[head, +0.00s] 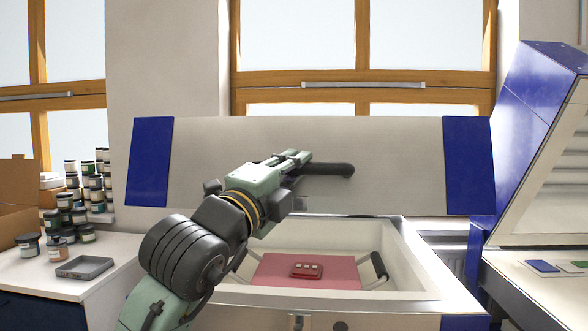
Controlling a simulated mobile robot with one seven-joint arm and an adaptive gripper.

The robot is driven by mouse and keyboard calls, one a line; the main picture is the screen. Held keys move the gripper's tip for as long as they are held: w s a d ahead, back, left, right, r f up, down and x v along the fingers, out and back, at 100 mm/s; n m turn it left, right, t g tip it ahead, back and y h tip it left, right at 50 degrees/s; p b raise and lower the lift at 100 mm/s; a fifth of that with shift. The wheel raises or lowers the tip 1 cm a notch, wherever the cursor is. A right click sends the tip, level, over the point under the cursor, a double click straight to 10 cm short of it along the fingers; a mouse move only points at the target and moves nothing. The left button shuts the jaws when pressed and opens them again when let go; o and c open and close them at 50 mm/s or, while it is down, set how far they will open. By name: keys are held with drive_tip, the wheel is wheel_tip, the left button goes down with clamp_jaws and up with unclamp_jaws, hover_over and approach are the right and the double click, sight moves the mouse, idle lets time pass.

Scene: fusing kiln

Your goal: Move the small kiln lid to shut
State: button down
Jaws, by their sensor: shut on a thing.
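The small kiln lid (400,150) is a wide pale panel with blue ends. It is raised and stands tilted up behind the kiln's open chamber. A dark bar handle (335,169) runs across the lid's face. My gripper (302,159) is at the handle's left part and is shut on it; the fingers partly hide the grip. The kiln body (430,275) is below, with its pale chamber open. In the chamber a pink shelf (285,278) carries a small red piece (306,270) with little pale squares. My arm hides the kiln's left side.
A bigger blue kiln (520,120) stands open at the right, with coloured tiles (541,266) inside. At the left a white counter (40,285) holds several jars (83,233), a grey tray (84,267) and a cardboard box (15,205). Windows are behind.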

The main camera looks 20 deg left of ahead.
drive_tip(key=s+f+m+t+b, duration=0.1)
drive_tip(key=s+f+b, duration=0.1)
drive_tip(key=f+b, duration=0.7)
drive_tip(key=s+d+f+m+t+h+b, duration=0.1)
drive_tip(key=s+f+b, duration=0.1)
drive_tip(key=f+b, duration=0.8)
drive_tip(key=shift+s+d+f+t+h, duration=0.15)
drive_tip(key=shift+s+d+t+h, duration=0.15)
drive_tip(key=shift+t, duration=0.1)
drive_tip(key=c, duration=1.7)
unclamp_jaws()
drive_tip(key=shift+w+a+f, duration=0.1)
drive_tip(key=shift+f, duration=0.05)
drive_tip(key=shift+o, duration=1.1)
drive_tip(key=v, duration=1.2)
